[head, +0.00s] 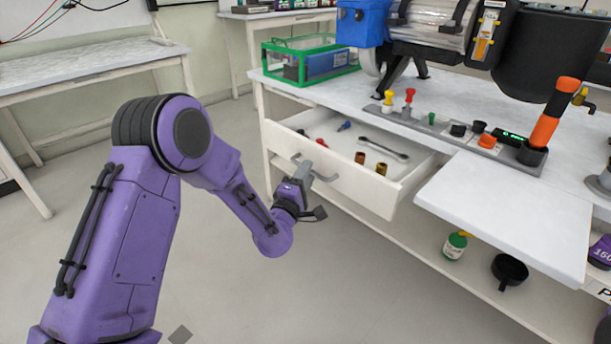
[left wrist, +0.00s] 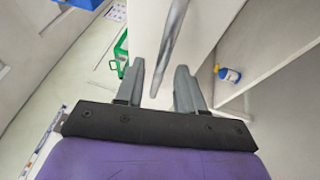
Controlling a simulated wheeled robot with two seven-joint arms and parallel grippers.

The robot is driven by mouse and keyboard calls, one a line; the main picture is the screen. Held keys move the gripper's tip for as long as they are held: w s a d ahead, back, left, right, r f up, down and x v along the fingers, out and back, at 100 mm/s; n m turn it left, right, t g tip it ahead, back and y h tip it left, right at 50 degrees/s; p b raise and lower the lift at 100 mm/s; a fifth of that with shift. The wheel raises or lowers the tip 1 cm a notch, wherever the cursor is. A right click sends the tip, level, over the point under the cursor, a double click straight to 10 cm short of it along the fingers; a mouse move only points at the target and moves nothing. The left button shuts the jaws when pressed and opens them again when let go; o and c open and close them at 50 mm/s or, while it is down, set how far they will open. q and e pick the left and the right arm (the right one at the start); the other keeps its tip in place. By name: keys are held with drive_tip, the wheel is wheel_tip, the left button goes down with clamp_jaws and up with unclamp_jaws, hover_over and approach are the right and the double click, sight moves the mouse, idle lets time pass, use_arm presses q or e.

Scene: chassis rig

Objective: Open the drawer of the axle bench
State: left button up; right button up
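The axle bench (head: 440,100) is a white bench at the right of the head view. Its drawer (head: 350,187) stands pulled out, with its inside in sight. A grey bar handle (head: 326,177) is on the drawer front; it also shows in the left wrist view (left wrist: 171,45). My left gripper (head: 304,172) is at the handle. In the left wrist view its two fingers (left wrist: 159,82) are apart, with the bar running between them and gaps visible beside it. My right gripper is not in view.
The drawer holds a wrench (head: 384,149), small brown cylinders and screwdrivers. A green-edged crate (head: 310,60) and a machine stand on the bench top. A white board (head: 510,210) juts out right of the drawer. A bottle (head: 455,245) stands on the lower shelf. Floor before the drawer is clear.

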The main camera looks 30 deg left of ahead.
use_arm(q)
drive_tip(key=shift+s, duration=0.1)
drive_tip(key=a+v, duration=0.1)
drive_tip(key=v, duration=0.9)
drive_tip(key=shift+s+d, duration=0.2)
drive_tip(key=shift+d, duration=0.25)
drive_tip(key=s+f+m+g, duration=0.5)
drive_tip(key=f, duration=0.4)
drive_tip(key=s+f+m+g, duration=0.4)
drive_tip(key=f+m, duration=0.1)
drive_tip(key=f, duration=0.4)
drive_tip(key=s+f+m+g, duration=0.1)
drive_tip(key=s+f+g, duration=0.25)
drive_tip(key=s, duration=0.35)
drive_tip(key=s+a+f+m+g+y, duration=0.1)
drive_tip(key=s+f+g, duration=0.1)
drive_tip(key=s+f, duration=0.4)
drive_tip(key=s+f+m+g, duration=0.1)
drive_tip(key=s+f+g, duration=0.2)
drive_tip(key=s, duration=0.6)
wheel_tip(320, 180, up, 23)
drive_tip(key=p, duration=2.2)
drive_tip(key=shift+w+a+t+y+p, duration=0.2)
drive_tip(key=shift+w+t+y+p, duration=0.1)
drive_tip(key=shift+w+t+p, duration=0.15)
